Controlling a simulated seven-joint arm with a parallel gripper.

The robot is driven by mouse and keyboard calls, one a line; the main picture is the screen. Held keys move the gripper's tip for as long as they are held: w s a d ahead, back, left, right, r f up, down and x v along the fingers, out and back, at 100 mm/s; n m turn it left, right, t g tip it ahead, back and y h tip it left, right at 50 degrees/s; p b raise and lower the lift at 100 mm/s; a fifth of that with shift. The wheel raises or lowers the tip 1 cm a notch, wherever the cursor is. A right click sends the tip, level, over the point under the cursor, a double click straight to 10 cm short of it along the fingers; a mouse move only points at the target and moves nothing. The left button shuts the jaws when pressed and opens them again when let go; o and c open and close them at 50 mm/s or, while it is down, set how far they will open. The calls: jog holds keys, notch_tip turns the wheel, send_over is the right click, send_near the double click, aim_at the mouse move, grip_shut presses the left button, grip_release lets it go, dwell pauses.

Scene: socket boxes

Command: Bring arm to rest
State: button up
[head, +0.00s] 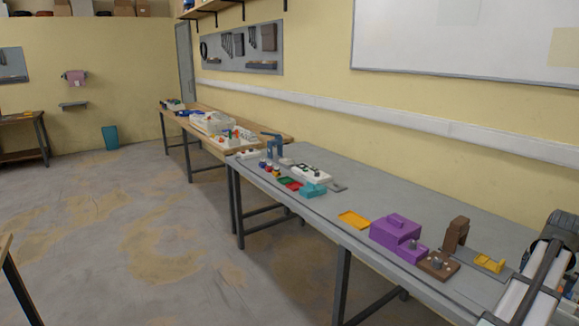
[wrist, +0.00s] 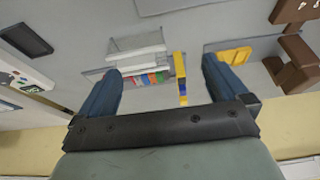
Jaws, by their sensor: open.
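My gripper (wrist: 162,70) shows in the wrist view with its two blue fingers spread wide apart. Nothing is held between them. Beyond the fingertips are a light grey and white piece (wrist: 135,50) with a row of small coloured parts (wrist: 148,78) and a narrow yellow and blue piece (wrist: 180,75). A yellow part (wrist: 235,55) lies beside the right fingertip. I cannot make out my gripper in the head view.
The grey bench (head: 390,190) carries a purple box (head: 394,231), a brown block (head: 456,235), a yellow tray (head: 354,220), a yellow part (head: 488,262) and a teal box (head: 313,190). Brown pieces (wrist: 295,65) stand at right in the wrist view. The bench's back strip is mostly clear.

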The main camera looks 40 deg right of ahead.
jog(key=w+a+f, duration=0.2)
jog(key=w+f, duration=0.1)
jog(key=w+a+f, duration=0.2)
jog(key=w+a, duration=0.1)
jog(key=w+a+f, duration=0.2)
jog(key=w+f, duration=0.1)
jog(key=w, duration=0.1)
jog(key=shift+a+f, duration=0.35)
jog(key=w+a+f+n+y, duration=0.2)
jog(key=w+a+f+n, duration=0.1)
jog(key=w+a+f, duration=1.1)
jog(key=w+a+f+n+y, duration=0.25)
jog(key=w+a+f, duration=0.65)
jog(key=a+f, duration=0.55)
jog(key=a+f+n+g, duration=0.25)
jog(key=a+f, duration=0.25)
jog(key=a, duration=0.6)
jog(key=a+f+n+g, duration=0.1)
jog(key=a+f+n, duration=0.4)
jog(key=a, duration=0.6)
jog(key=s+a+f+n+g, duration=0.1)
jog(key=s+a+f+n, duration=0.1)
jog(key=s+a+f, duration=0.2)
jog(key=s+a+f+n+g, duration=0.2)
jog(key=s+a+f, duration=0.3)
jog(key=s+a, duration=0.6)
jog(key=shift+s+a+f+n, duration=0.15)
jog(key=shift+a+f+n, duration=0.15)
jog(key=shift+a+n, duration=0.2)
